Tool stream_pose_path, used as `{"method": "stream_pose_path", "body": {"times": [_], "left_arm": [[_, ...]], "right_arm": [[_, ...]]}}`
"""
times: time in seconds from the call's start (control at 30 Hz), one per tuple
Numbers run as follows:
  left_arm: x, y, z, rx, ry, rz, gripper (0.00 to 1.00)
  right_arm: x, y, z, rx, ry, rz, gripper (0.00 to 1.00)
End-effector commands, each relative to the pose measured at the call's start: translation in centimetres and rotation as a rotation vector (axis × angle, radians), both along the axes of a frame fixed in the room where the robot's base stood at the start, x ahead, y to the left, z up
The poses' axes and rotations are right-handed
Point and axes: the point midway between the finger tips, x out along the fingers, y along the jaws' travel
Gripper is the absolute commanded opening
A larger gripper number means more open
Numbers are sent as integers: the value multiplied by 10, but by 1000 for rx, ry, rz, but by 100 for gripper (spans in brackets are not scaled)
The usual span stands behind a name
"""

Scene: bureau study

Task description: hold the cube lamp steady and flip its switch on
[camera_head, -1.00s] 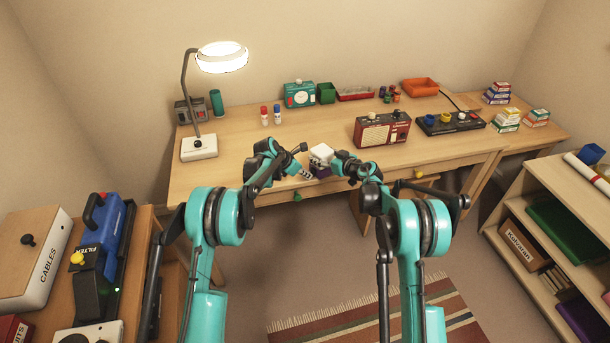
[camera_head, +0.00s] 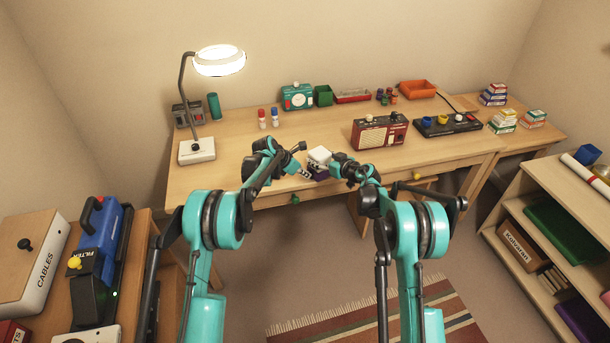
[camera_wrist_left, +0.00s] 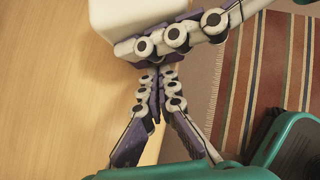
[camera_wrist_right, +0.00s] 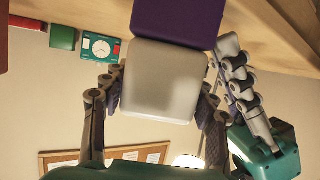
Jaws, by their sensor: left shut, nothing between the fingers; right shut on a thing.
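The cube lamp has a white cube-shaped shade (camera_head: 319,155) and a purple base (camera_head: 318,173), held at the desk's front edge. In the right wrist view the pale, unlit-looking shade (camera_wrist_right: 163,80) sits between my right gripper's fingers (camera_wrist_right: 160,105), with the purple base (camera_wrist_right: 178,20) beyond. In the head view my right gripper (camera_head: 334,166) is shut on the lamp from the right. My left gripper (camera_head: 305,172) is shut and empty, close at the lamp's left. In the left wrist view its closed fingertips (camera_wrist_left: 158,75) point at the lamp and right gripper; contact is unclear. I cannot see the switch.
The wooden desk (camera_head: 240,170) has free room left of the lamp. An open shelf (camera_head: 530,235) is at right.

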Motion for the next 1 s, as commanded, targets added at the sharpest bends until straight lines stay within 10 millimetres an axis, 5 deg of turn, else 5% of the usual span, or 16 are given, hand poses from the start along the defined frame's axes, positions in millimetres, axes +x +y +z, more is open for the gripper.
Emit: {"method": "stream_pose_path", "body": {"times": [0.23,0.4,0.7,1.0], "left_arm": [[-6,7,2,0,0,1,0],[-27,32,5,0,0,4,0],[-54,63,59,0,0,1,0],[-66,76,83,0,0,1,0]], "right_arm": [[-1,2,0,0,1,3,20],[-1,1,0,0,1,3,20],[0,1,0,1,0,2,20],[0,0,0,0,0,1,20]]}}
